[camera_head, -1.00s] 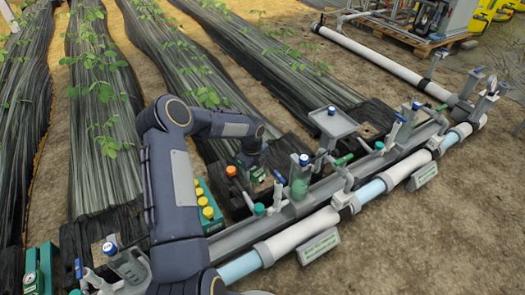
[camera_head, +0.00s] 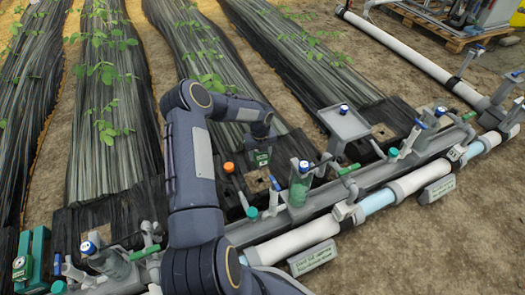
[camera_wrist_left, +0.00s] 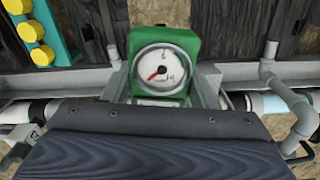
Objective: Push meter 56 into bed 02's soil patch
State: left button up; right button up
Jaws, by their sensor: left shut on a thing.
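My left gripper (camera_head: 261,141) is shut on a green meter (camera_head: 260,158) with a round white dial. In the left wrist view the meter (camera_wrist_left: 165,42) sits upright between the fingers, its dial and red needle facing the camera. In the head view the meter is just above and beyond a square brown soil patch (camera_head: 258,183) at the near end of a black-covered bed. The meter's lower end is hard to make out, and I cannot tell its height above the bed. Bed numbers and the meter's number are not readable. My right gripper is not in view.
A grey pipe manifold (camera_head: 300,208) with valves runs along the bed ends. An orange-capped post (camera_head: 229,167) stands left of the soil patch. A grey tray on a post (camera_head: 344,122) is to the right.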

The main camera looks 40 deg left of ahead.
pick_arm(q)
jog(key=shift+f+b, duration=2.25)
jog(key=shift+f, duration=3.45)
jog(key=shift+f, duration=0.2)
jog(key=shift+f, duration=1.65)
jog(key=o, duration=1.1)
jog(key=shift+r+p, duration=2.2)
jog(key=shift+r, duration=1.75)
